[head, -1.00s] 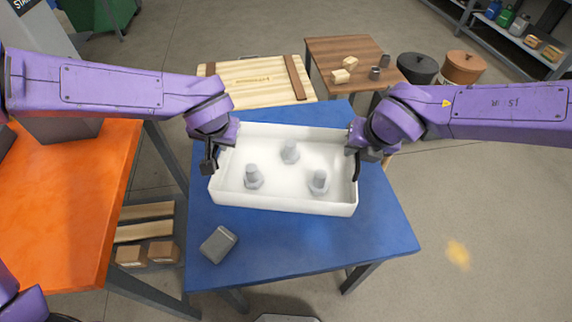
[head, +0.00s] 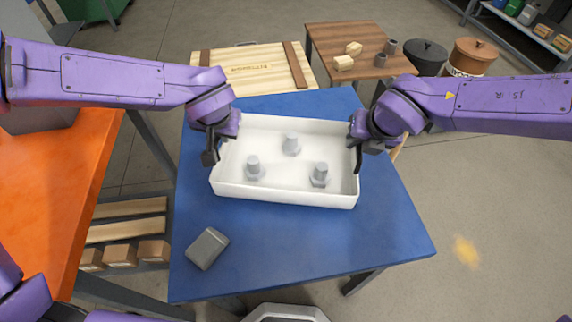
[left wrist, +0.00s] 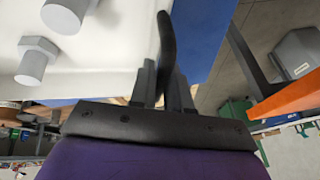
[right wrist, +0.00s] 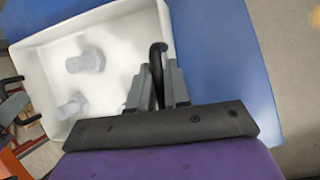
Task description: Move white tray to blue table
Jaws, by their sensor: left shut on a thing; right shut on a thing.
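The white tray (head: 285,196) is over the blue table (head: 310,255) in the head view, with several grey bolt-like parts (head: 320,174) standing inside it. My left gripper (head: 211,155) is shut on the dark handle at the tray's left end. My right gripper (head: 359,152) is shut on the handle at its right end. The left wrist view shows the dark handle (left wrist: 166,45) between the fingers, and the right wrist view shows the other handle (right wrist: 157,65). The tray looks level. I cannot tell whether its bottom touches the table.
A grey box (head: 207,249) lies on the blue table at the front left. An orange table (head: 60,200) stands at the left. A wooden crate (head: 250,70) and a brown table (head: 350,42) stand behind. The blue table's front right is clear.

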